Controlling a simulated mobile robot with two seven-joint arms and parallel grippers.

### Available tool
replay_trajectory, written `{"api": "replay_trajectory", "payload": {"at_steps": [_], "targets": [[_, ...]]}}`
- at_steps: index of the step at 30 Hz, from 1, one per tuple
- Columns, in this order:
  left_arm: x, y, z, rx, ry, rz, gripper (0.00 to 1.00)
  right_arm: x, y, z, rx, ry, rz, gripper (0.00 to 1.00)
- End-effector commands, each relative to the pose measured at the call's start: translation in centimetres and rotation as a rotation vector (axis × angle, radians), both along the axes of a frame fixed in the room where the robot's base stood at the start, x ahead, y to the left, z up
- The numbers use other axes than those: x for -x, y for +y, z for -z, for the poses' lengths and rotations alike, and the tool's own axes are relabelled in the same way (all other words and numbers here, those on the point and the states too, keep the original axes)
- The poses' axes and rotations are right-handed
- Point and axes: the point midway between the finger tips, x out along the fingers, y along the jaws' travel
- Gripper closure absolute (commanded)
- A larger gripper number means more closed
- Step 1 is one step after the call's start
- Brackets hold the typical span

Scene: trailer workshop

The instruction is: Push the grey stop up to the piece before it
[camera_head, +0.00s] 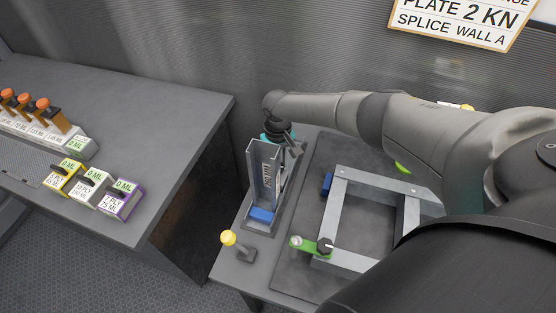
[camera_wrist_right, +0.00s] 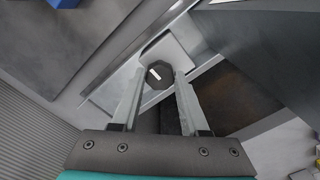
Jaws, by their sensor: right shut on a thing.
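My right arm reaches across to a grey upright channel fixture (camera_head: 252,172) on the right-hand bench. My right gripper (camera_head: 285,150) is just behind the channel and partly hidden there. In the right wrist view my gripper (camera_wrist_right: 156,76) has its two fingers closed on a dark eight-sided knob (camera_wrist_right: 158,74) with a white mark. The knob sits over a light grey plate (camera_wrist_right: 174,47), which may be part of the grey stop; I cannot tell for sure. A blue block (camera_head: 262,215) sits at the near foot of the channel. My left gripper is out of view.
A grey square frame (camera_head: 337,205) lies on a dark mat right of the channel, with a green clamp (camera_head: 308,245) at its near corner. A yellow-topped knob (camera_head: 228,238) stands at the bench's near left. A second bench (camera_head: 150,120) with labelled blocks is at left, across a gap.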

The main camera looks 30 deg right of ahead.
Motion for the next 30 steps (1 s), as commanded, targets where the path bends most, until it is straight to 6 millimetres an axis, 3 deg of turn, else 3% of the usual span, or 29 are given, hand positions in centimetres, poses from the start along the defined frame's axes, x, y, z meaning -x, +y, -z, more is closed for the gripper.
{"api": "replay_trajectory", "payload": {"at_steps": [4,5,12,23,30], "targets": [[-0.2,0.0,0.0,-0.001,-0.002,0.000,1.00,-0.3,-0.3,-0.2,0.003,-0.006,0.002,1.00],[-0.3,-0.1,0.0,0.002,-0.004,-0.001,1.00,-0.3,-0.3,-0.2,0.003,-0.006,0.002,0.52],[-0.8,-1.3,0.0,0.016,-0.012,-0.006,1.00,-0.2,-0.2,-0.2,0.003,-0.005,0.001,0.26],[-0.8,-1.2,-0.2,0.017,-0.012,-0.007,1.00,-0.2,-0.2,-0.7,0.002,-0.006,0.001,0.26],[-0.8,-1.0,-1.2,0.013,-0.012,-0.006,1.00,-0.3,-0.3,-4.2,0.002,-0.008,0.000,0.26]]}}
